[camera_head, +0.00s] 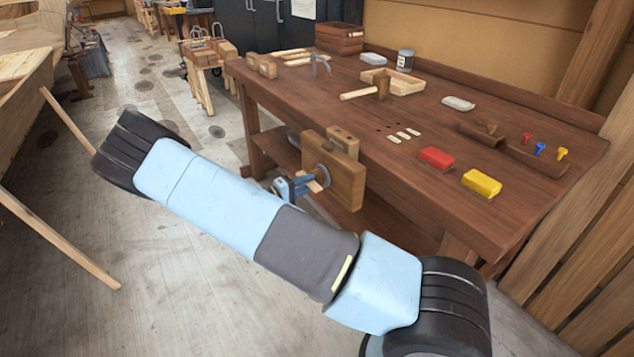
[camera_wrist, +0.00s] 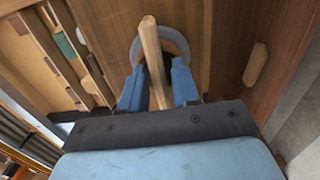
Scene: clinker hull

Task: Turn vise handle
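The vise (camera_head: 335,166) has thick wooden jaws on the front edge of the workbench. Its wooden bar handle (camera_wrist: 155,62) stands nearly upright in the wrist view, in front of a round grey plate (camera_wrist: 176,42). In the head view the handle (camera_head: 319,179) shows only in part beside my gripper (camera_head: 301,184). My gripper's two blue fingers (camera_wrist: 158,84) straddle the handle, one on each side, with narrow gaps that look open. Firm contact with the handle is not visible.
The workbench (camera_head: 405,185) carries a mallet (camera_head: 368,91), a red block (camera_head: 436,157), a yellow block (camera_head: 481,183) and small tools. A sawhorse (camera_head: 205,75) stands behind at left.

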